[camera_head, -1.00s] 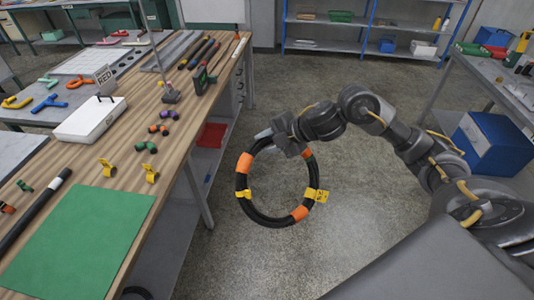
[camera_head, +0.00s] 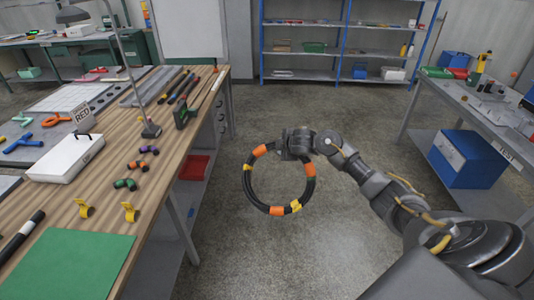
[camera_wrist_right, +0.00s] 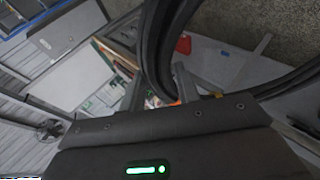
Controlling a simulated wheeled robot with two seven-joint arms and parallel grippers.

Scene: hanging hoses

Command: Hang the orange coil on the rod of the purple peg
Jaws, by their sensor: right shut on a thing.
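The orange coil (camera_head: 308,190), a black hose ring with orange bands and a yellow tag, hangs in the air right of the wooden bench in the head view. My right gripper (camera_head: 282,150) is shut on its top edge. In the right wrist view the black hose (camera_wrist_right: 155,50) curves past the fingers of my right gripper (camera_wrist_right: 158,88). I cannot make out a purple peg or its rod in either view. My left gripper is not in view.
The wooden bench (camera_head: 95,205) on the left carries a lamp, a white box (camera_head: 65,158), small fittings and a green mat (camera_head: 70,265). A grey table (camera_head: 470,105) stands right, with a blue bin (camera_head: 468,160) beneath. The floor between is clear.

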